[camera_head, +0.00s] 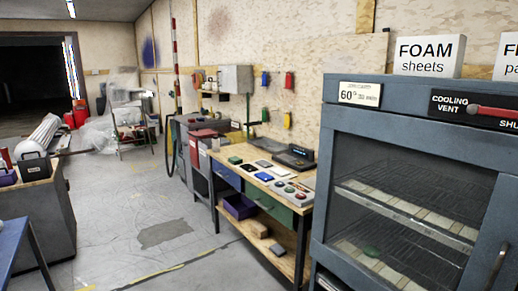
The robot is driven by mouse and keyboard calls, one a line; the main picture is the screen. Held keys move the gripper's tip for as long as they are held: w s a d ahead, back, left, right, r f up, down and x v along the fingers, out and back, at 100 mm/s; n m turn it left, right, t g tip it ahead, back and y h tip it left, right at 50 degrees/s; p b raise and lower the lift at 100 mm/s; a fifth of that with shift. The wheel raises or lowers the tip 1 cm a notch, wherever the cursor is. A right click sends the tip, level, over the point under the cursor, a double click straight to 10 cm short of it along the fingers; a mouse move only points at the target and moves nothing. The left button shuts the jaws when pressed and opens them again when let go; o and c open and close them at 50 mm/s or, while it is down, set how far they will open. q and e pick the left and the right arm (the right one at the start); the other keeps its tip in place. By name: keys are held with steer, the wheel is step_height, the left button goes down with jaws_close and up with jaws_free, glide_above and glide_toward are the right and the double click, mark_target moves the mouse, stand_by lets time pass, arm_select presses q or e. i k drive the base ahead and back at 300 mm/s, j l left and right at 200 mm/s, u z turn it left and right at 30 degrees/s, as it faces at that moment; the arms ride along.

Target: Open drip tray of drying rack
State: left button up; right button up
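The drying rack (335,92) is a blue-grey cabinet at the right, with a glass door closed over wire shelves (400,213). A small green item (371,252) lies on a lower shelf. A vertical door handle (497,268) shows at the lower right edge. A "60°" label (360,94) and a red cooling vent lever (492,112) are on its upper front. The cabinet's bottom is cut off by the frame, and I cannot make out a drip tray. Neither of my grippers is in view.
A wooden workbench (310,183) with small devices and drawers stands left of the rack. A dark cabinet (45,222) and a blue surface (14,238) are at the left. Grey floor (130,225) between them is open. A "FOAM sheets" box (429,54) sits on the rack.

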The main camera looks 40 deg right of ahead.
mark_target(274, 148)
steer(key=i+j+z, duration=0.1)
steer(key=i+z, duration=0.2)
steer(key=i, duration=2.8)
steer(key=i+j+z, duration=0.15)
steer(key=i+z, duration=0.35)
steer(key=i+j+z, duration=0.45)
steer(key=i, duration=0.2)
steer(key=i+j+z, duration=0.5)
